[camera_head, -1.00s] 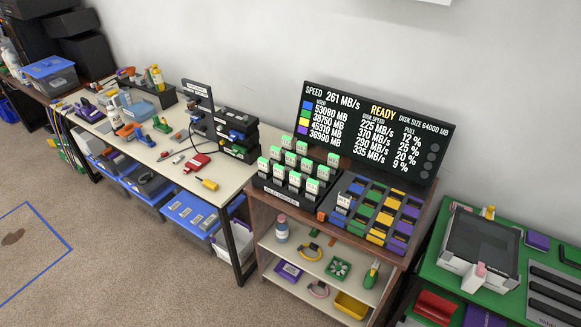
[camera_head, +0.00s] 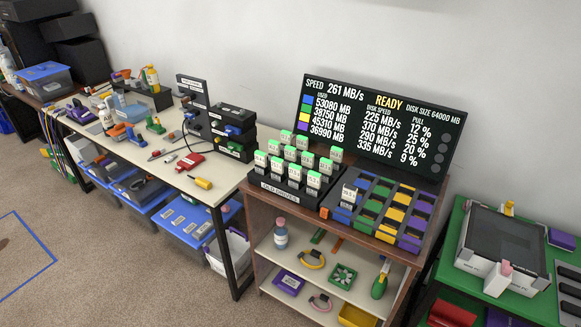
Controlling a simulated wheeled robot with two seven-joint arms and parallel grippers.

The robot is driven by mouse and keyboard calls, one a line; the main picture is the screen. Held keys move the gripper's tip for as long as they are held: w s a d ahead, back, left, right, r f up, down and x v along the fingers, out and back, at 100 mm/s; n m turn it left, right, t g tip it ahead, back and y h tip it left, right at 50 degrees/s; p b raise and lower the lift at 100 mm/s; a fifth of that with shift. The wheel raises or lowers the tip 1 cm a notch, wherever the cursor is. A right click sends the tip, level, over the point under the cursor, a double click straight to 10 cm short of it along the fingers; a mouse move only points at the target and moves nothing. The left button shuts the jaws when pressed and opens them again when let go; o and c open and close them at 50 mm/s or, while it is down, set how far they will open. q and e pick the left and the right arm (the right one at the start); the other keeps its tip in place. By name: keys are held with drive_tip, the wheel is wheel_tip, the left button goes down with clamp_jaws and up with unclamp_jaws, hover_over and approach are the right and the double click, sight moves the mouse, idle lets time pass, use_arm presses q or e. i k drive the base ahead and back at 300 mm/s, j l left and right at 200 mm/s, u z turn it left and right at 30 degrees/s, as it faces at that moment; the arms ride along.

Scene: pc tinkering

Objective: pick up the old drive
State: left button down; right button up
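Several old drives, white with green tops, stand upright in a black tray (camera_head: 283,192) labelled "OLD DRIVES" on the wooden stand. One front-row old drive (camera_head: 294,176) stands near the middle of the tray. Another drive (camera_head: 348,196), white with a grey top, stands apart in the blue column of the colored dock (camera_head: 390,213) to the right. Neither of my grippers is in view.
A black screen (camera_head: 380,125) behind the tray reads "READY" with disk speeds. A workbench (camera_head: 220,178) with tools and a yellow-handled tool (camera_head: 203,183) is left. Carpet in front is clear.

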sight(290, 151)
drive_tip(key=i+j+z, duration=0.35)
drive_tip(key=j, duration=0.2)
drive_tip(key=i+j+z, duration=0.4)
drive_tip(key=j, duration=0.2)
drive_tip(key=i+j+z, duration=0.2)
drive_tip(key=j, duration=0.15)
drive_tip(key=k, duration=0.1)
